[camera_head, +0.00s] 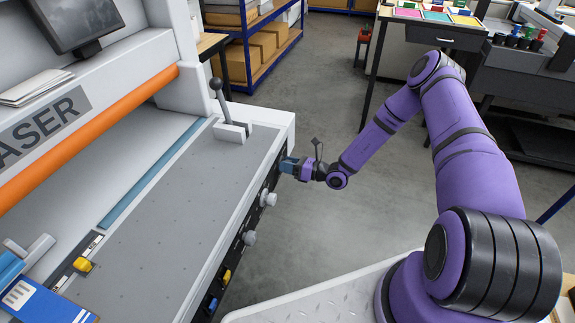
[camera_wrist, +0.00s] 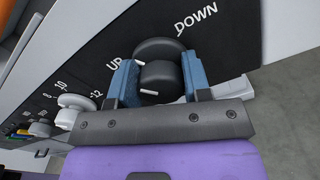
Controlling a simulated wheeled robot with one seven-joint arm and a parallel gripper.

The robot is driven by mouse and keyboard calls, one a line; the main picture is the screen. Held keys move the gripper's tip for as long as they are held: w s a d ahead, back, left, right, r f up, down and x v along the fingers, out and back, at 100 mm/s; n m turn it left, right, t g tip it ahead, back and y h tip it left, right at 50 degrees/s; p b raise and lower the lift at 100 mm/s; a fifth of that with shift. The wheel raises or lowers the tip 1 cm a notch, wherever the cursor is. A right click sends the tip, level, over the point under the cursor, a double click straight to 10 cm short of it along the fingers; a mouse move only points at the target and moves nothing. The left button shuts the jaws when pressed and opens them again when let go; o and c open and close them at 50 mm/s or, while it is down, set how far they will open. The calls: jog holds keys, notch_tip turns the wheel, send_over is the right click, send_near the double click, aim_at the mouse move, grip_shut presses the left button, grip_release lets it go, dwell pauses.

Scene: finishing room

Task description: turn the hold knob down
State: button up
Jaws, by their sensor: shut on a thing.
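The hold knob (camera_wrist: 160,72) is black and round, with a short white mark on its face. The words UP and DOWN are printed on the black panel around it. In the wrist view, my gripper (camera_wrist: 163,84) has one blue finger on each side of the knob and is shut on it. In the head view, my gripper (camera_head: 287,166) is at the far end of the machine's front panel. The knob is hidden there behind the fingers.
A pale dial (camera_wrist: 78,103) with numbers sits left of the knob. Other pale knobs (camera_head: 267,198) and yellow and blue controls line the front panel. A lever (camera_head: 218,92) stands on the grey bed above. The floor (camera_head: 310,235) beside the machine is clear.

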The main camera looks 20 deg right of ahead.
jog(key=m, duration=0.4)
jog(key=shift+w+m, duration=0.1)
jog(key=shift+m, duration=0.3)
jog(key=m, duration=0.5)
jog(key=shift+d+f, duration=0.1)
jog(key=shift+f, duration=0.1)
jog(key=m, duration=0.4)
jog(key=shift+m, duration=0.4)
jog(key=shift+f+m, duration=0.15)
jog(key=shift+m, duration=2.25)
jog(key=o, duration=0.9)
